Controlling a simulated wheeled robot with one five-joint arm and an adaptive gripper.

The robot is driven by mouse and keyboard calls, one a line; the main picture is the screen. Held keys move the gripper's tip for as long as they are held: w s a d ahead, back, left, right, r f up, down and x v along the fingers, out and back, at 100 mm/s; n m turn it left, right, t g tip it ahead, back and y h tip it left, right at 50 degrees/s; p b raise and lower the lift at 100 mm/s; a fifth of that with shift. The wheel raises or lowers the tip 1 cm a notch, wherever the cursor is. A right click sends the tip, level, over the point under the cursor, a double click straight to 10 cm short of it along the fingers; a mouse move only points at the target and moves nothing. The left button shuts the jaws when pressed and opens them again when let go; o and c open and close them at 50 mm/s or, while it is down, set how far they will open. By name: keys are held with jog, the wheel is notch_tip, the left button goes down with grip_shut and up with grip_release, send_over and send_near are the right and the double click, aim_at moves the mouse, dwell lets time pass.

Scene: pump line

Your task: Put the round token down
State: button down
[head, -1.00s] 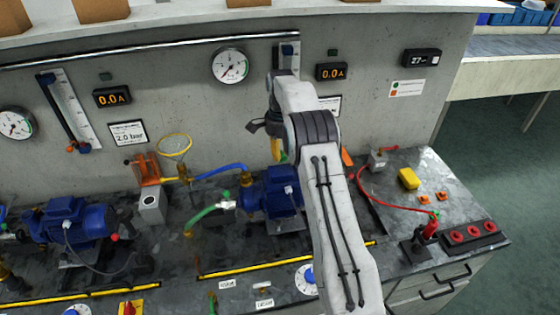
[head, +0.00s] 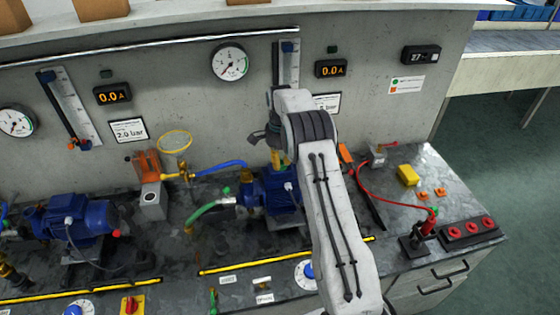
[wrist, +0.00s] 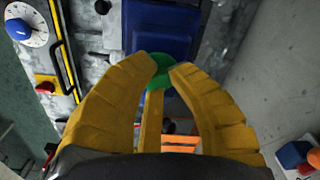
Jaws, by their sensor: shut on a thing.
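The round token (wrist: 158,74) is a green disc between the yellow fingertips of my gripper (wrist: 161,68) in the wrist view. The fingers are shut on it. In the head view my gripper (head: 277,160) is mostly hidden behind my arm, with only a bit of yellow finger showing above the right blue pump (head: 262,190). The token is hidden there. In the wrist view a blue housing (wrist: 160,28) lies behind the token; I cannot tell the gap between them.
A green hose (head: 205,212) and a blue hose (head: 222,165) lie left of the pump. A red cable (head: 385,199), a yellow block (head: 408,176) and a red-buttoned box (head: 470,234) are at right. The grey wall with gauges (head: 229,62) stands close behind.

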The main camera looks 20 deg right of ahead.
jog(key=c, duration=1.2)
grip_release()
